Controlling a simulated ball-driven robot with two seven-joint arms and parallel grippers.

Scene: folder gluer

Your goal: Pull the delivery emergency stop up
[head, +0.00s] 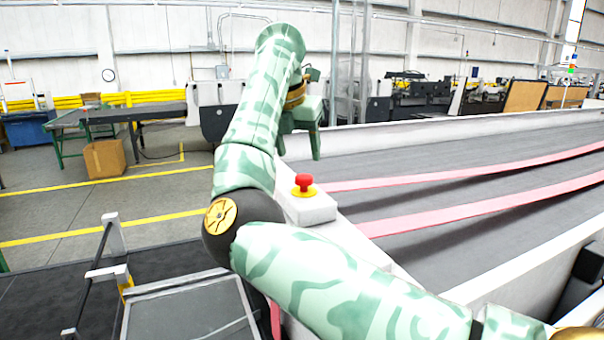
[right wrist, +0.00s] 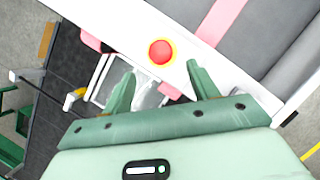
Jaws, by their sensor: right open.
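The delivery emergency stop (head: 303,183) is a red mushroom button on a yellow base, on a white box at the near edge of the conveyor. In the right wrist view the red button (right wrist: 160,52) shows ahead of the fingers, a little beyond the gap between their tips. My right gripper (head: 316,150) hangs above and slightly behind the button in the head view. In the right wrist view its two fingers (right wrist: 160,75) are spread apart with nothing between them, not touching the button. My left gripper is not in view.
The grey delivery conveyor (head: 470,180) with pink belts runs off to the right. A cardboard box (head: 104,158) and a green-legged table (head: 85,117) stand at left on the floor. A step with a railing (head: 110,270) is at lower left.

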